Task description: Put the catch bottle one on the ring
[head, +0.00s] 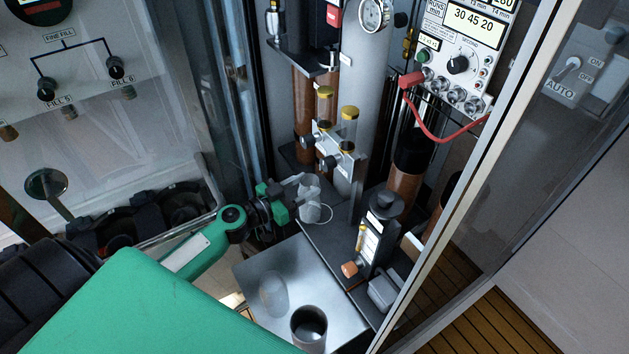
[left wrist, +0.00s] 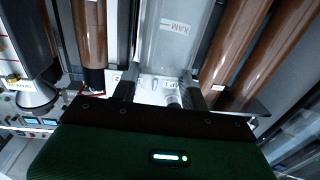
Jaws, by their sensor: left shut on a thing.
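My left gripper (head: 287,203) reaches in from the left, with green parts near its fingers. It is shut on a pale, translucent catch bottle (head: 308,190). In the left wrist view the two dark fingers (left wrist: 160,92) stand on either side of the clear bottle (left wrist: 178,45), which bears an inverted "MAX" label. The thin, pale ring (head: 318,214) shows just below and right of the bottle in the head view. I cannot tell whether the bottle touches it or sits in it. My right gripper is not in view.
Valves with yellow-capped tubes (head: 348,127) and brown columns (head: 303,100) stand close behind. A small flowmeter block (head: 372,240) stands right. A metal-framed glass edge (head: 470,170) bounds the right.

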